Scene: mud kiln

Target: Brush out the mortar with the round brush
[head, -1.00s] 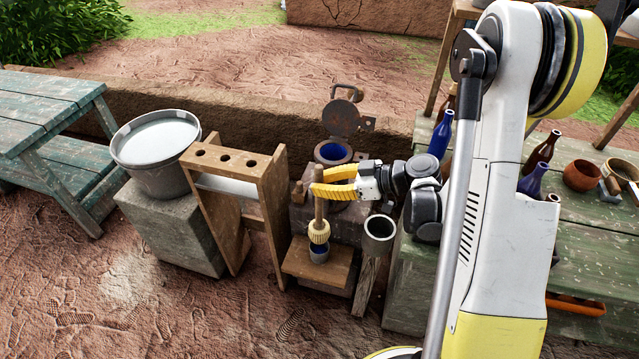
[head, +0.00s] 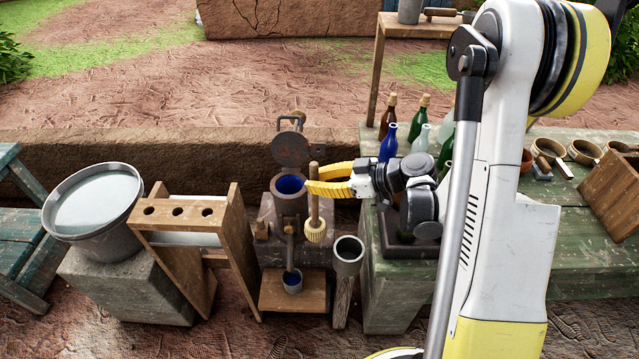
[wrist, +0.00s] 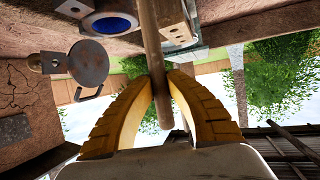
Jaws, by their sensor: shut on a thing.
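The mortar (head: 291,188) is a squat vessel with a blue inside, mouth up. Its round lid (head: 291,149) stands open behind it. The wrist view also shows the mortar's blue mouth (wrist: 110,24) and the lid (wrist: 88,63). My gripper (head: 312,188) is shut on the wooden handle of the round brush (head: 315,232). The brush hangs upright, pale ribbed head down, just right of the mortar and apart from it in the head view. In the wrist view the brush handle (wrist: 150,50) runs between the yellow fingers (wrist: 160,90); its head is out of sight.
Below the mortar a small cup with blue inside (head: 292,283) sits on a wooden step (head: 270,298). An open tube (head: 348,252) stands right of it. A holed wooden rack (head: 180,224) and a bucket (head: 95,236) stand left. Bottles (head: 388,143) crowd the right bench.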

